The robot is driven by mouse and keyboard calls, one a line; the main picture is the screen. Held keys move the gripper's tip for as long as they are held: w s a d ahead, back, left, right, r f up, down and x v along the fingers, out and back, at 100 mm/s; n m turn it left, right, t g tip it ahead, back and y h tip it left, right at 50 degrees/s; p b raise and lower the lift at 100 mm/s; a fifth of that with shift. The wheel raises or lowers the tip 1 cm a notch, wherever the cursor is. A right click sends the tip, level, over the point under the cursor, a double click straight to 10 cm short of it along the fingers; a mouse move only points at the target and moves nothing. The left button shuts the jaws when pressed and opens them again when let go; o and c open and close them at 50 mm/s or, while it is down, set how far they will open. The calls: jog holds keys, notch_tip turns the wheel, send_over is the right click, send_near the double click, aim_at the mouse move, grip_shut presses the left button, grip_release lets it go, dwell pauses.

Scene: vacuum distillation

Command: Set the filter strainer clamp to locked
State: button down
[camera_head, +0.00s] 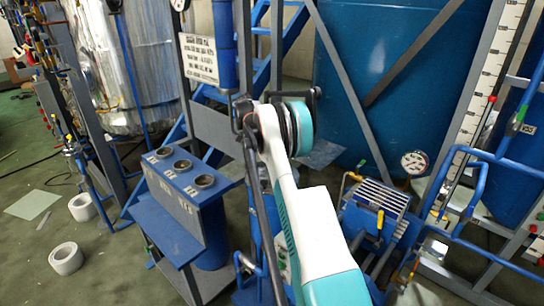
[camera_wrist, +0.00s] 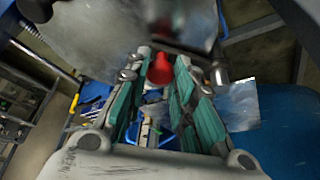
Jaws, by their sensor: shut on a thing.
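In the wrist view, my gripper (camera_wrist: 164,80) shows its two teal-padded fingers reaching away from the camera. A red, rounded handle-like piece (camera_wrist: 158,68) sits between the fingertips, and the fingers are shut on it. A grey metal body (camera_wrist: 185,22) lies just beyond and above it. I cannot tell for certain whether the red piece belongs to the filter strainer clamp, or whether the clamp is locked. In the head view, my arm rises through the middle and hides my gripper and what it holds.
In the head view, a blue stand with three round sockets (camera_head: 183,186) is left of my arm. A large blue tank (camera_head: 390,70) stands behind. A pressure gauge (camera_head: 414,162) and blue pipes (camera_head: 480,165) are at right. White rolls (camera_head: 66,258) lie on the floor at left.

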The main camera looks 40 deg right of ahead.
jog(key=shift+w, duration=0.1)
dwell(0.3)
jog(key=c, duration=1.3)
grip_release()
jog(key=shift+c, duration=0.2)
jog(key=v, duration=1.2)
jog(key=shift+a, duration=0.1)
